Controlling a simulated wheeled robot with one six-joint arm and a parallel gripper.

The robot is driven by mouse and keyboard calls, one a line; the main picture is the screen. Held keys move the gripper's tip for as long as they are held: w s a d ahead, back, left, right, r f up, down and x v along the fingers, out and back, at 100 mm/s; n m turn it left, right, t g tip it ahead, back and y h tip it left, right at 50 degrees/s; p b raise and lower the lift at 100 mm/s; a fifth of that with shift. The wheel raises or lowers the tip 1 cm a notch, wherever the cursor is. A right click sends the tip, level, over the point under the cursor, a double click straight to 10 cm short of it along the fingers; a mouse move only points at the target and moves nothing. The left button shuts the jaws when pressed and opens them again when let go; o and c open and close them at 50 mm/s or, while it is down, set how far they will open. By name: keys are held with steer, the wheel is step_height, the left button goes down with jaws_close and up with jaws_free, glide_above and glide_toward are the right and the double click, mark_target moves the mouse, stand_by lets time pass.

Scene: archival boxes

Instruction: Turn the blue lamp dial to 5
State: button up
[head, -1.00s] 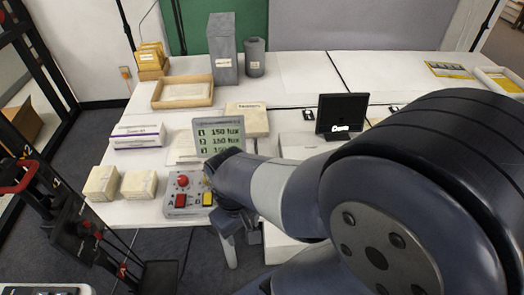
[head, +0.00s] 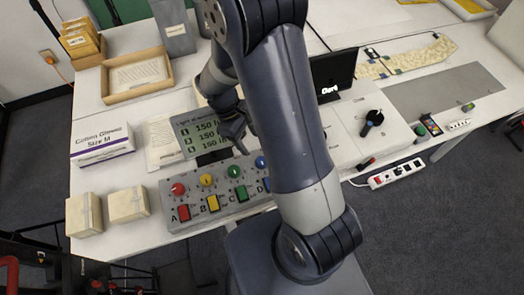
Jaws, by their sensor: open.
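The grey control panel (head: 225,217) lies on the white table with a row of red, yellow, green and blue dials. The blue dial (head: 261,162) is at the right of the visible row, beside my arm, which hides part of the panel there. The setting it points to is too small to read. Lettered buttons A, B, C and D sit below the dials; D is partly covered. My gripper (head: 237,139) is open above and behind the panel, a little left of the blue dial and apart from it. No object shows between its fingers.
A light display (head: 203,137) showing lines of 150 stands behind the panel, partly covered by my arm. Two pale boxes (head: 127,204) and a glove box (head: 102,145) stand left. A black screen (head: 334,76) and a black knob (head: 371,122) are right.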

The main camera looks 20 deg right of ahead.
mark_target(261, 160)
steer(key=p+x, duration=0.1)
steer(key=x, duration=0.8)
steer(key=shift+s+f, duration=0.1)
steer(key=shift+f, duration=0.1)
steer(key=shift+c, duration=0.3)
steer(key=c, duration=0.9)
